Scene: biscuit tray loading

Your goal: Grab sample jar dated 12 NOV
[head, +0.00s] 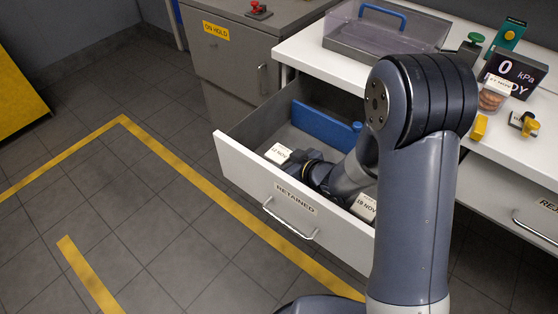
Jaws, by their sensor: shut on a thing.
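My gripper (303,167) is down inside the open drawer marked RETAINED (232,161), coming in from the right. It is shut on a jar with a white lid label (278,153) at the drawer's left; the small print seems to read 12 NOV. The fingertips are mostly hidden by the wrist and the jar's lower part is not clear. A second white-labelled jar (364,207), marked 19 NOV or similar, is in the drawer at the right, partly behind my arm.
A blue divider (327,127) stands in the drawer behind the jars. On the white counter are a clear-lidded tray (385,32), a biscuit jar (491,101), a 0 kPa display (516,73) and coloured knobs. An ON HOLD cabinet (225,60) stands left; the floor there is clear.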

